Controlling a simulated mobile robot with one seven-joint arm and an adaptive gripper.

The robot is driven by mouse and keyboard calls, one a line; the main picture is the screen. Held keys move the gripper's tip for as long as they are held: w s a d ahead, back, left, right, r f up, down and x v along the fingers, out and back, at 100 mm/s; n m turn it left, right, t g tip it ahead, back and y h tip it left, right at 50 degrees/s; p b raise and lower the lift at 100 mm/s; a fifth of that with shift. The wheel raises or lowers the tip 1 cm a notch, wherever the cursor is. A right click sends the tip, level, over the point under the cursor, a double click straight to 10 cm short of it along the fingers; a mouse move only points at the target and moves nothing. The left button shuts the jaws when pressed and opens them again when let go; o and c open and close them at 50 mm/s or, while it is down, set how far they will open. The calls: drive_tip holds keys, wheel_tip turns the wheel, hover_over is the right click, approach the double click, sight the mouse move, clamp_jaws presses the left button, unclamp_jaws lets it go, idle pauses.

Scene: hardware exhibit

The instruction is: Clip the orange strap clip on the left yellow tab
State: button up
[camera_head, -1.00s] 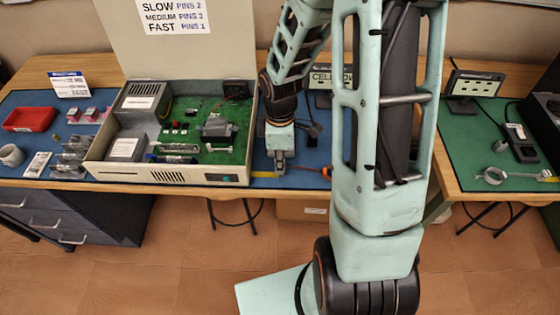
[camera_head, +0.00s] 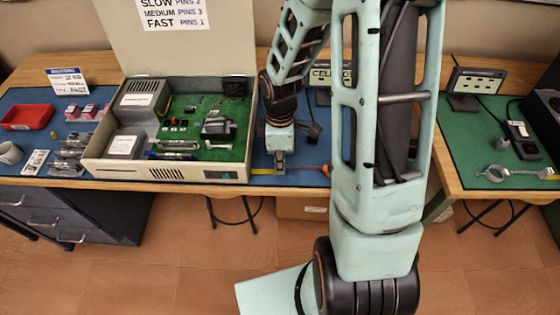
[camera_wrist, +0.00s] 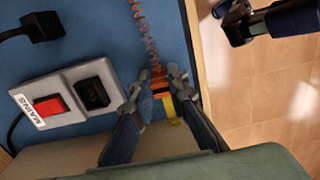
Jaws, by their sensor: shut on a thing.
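My gripper (camera_wrist: 158,88) is at the front edge of the blue-matted bench. In the wrist view its two fingers are shut on the orange strap clip (camera_wrist: 160,84), which is partly hidden between them. An orange coiled cord (camera_wrist: 146,38) runs up the picture from the clip. The left yellow tab (camera_wrist: 172,107) lies just below the clip, partly covered by a finger; I cannot tell whether the clip is on it. In the head view my gripper (camera_head: 280,161) points down to the right of the open case, with a yellow strip (camera_head: 262,171) at the bench edge beside it.
A mains switch box (camera_wrist: 68,95) with a red rocker lies left of my fingers. The open case (camera_head: 170,176) stands close to the left of my gripper. The right, green-matted bench (camera_head: 465,145) holds a ring clamp (camera_head: 495,174). A gap separates the benches.

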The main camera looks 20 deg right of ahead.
drive_tip(key=shift+f, duration=0.45)
drive_tip(key=o, duration=0.8)
drive_tip(key=o, duration=0.3)
drive_tip(key=shift+o, duration=0.2)
drive_tip(key=shift+r+p, duration=0.35)
drive_tip(key=shift+r, duration=0.3)
idle(0.5)
drive_tip(key=shift+r+p, duration=2.75)
drive_tip(key=shift+r, duration=0.25)
